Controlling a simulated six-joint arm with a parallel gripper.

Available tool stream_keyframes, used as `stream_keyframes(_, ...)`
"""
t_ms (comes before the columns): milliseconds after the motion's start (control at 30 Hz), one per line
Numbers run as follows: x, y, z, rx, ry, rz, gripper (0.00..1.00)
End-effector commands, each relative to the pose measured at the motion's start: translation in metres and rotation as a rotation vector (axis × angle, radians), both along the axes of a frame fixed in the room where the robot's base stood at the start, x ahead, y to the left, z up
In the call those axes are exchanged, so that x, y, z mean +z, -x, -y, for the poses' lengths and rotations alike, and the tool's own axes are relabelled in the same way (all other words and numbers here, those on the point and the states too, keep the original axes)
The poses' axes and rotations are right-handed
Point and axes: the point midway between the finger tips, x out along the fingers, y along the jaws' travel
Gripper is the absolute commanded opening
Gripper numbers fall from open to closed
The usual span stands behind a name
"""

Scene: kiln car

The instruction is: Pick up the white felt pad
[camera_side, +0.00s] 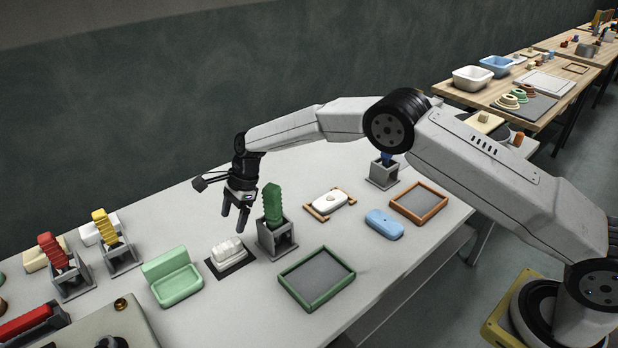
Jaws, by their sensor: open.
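A white block with a lumpy, ridged top (228,250) sits on a dark square mat (240,266) near the middle of the table. A flat white rounded piece (330,202) lies on a wooden-framed tray (313,211) further right. I cannot tell from this view which of the two white things is the felt pad. My gripper (234,219) points down with its fingers apart and nothing between them. It appears above and slightly behind the ridged white block, apart from it, and left of the green ridged piece.
A green ridged piece (272,205) stands upright in a grey holder (279,240) close to my gripper's right. A green-framed tray (317,278), a blue rounded piece (384,224) and a brown-framed tray (419,203) lie to the right.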

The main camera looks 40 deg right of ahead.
Motion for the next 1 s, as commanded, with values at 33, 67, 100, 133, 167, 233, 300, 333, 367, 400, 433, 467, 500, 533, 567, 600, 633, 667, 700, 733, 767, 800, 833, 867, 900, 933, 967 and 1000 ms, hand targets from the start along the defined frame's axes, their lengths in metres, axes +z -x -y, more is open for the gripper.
stream_keyframes(33, 0.0, 0.0, 0.0, 0.0, 0.0, 0.0, 0.85)
stream_keyframes(67, -0.001, 0.0, 0.0, 0.0, 0.0, 0.0, 0.85)
stream_keyframes(100, -0.002, 0.0, -0.001, 0.0, 0.0, 0.0, 0.85)
stream_keyframes(133, -0.004, 0.0, -0.002, 0.0, 0.0, -0.001, 0.85)
stream_keyframes(167, -0.006, 0.0, -0.002, 0.0, 0.0, -0.001, 0.85)
stream_keyframes(233, -0.01, 0.0, -0.005, 0.001, 0.0, -0.001, 0.85)
stream_keyframes(300, -0.016, 0.0, -0.007, 0.001, 0.0, -0.001, 0.85)
stream_keyframes(333, -0.018, 0.0, -0.008, 0.001, 0.0, -0.001, 0.85)
stream_keyframes(367, -0.02, 0.0, -0.008, 0.0, 0.0, -0.001, 0.85)
stream_keyframes(400, -0.022, 0.0, -0.009, 0.001, 0.0, 0.0, 0.85)
stream_keyframes(433, -0.023, 0.0, -0.009, 0.001, 0.0, 0.001, 0.85)
stream_keyframes(467, -0.023, -0.001, -0.01, 0.001, 0.0, 0.001, 0.85)
stream_keyframes(500, -0.023, -0.001, -0.01, 0.001, 0.0, 0.001, 0.85)
stream_keyframes(533, -0.024, -0.001, -0.01, 0.001, 0.0, 0.001, 0.85)
stream_keyframes(567, -0.024, -0.001, -0.01, 0.001, 0.0, 0.001, 0.85)
stream_keyframes(600, -0.024, -0.001, -0.01, 0.001, 0.0, 0.001, 0.85)
stream_keyframes(633, -0.024, -0.001, -0.01, 0.001, 0.0, 0.001, 0.85)
stream_keyframes(667, -0.024, -0.001, -0.01, 0.001, 0.0, 0.001, 0.85)
stream_keyframes(700, -0.025, -0.001, -0.01, 0.001, 0.0, 0.0, 0.85)
stream_keyframes(733, -0.027, -0.001, -0.011, 0.0, 0.0, 0.0, 0.85)
stream_keyframes(767, -0.028, 0.0, -0.011, 0.0, 0.0, 0.0, 0.85)
stream_keyframes(800, -0.03, 0.0, -0.012, 0.0, 0.0, -0.001, 0.85)
stream_keyframes(833, -0.032, -0.001, -0.012, 0.0, 0.0, -0.001, 0.85)
stream_keyframes(867, -0.034, -0.001, -0.013, 0.0, 0.0, -0.001, 0.85)
stream_keyframes(900, -0.038, -0.001, -0.014, 0.001, 0.0, -0.001, 0.85)
stream_keyframes(933, -0.041, -0.001, -0.015, 0.0, 0.0, -0.001, 0.85)
stream_keyframes(967, -0.043, -0.001, -0.016, 0.001, 0.0, -0.002, 0.85)
stream_keyframes(1000, -0.047, -0.002, -0.017, 0.001, 0.0, -0.001, 0.85)
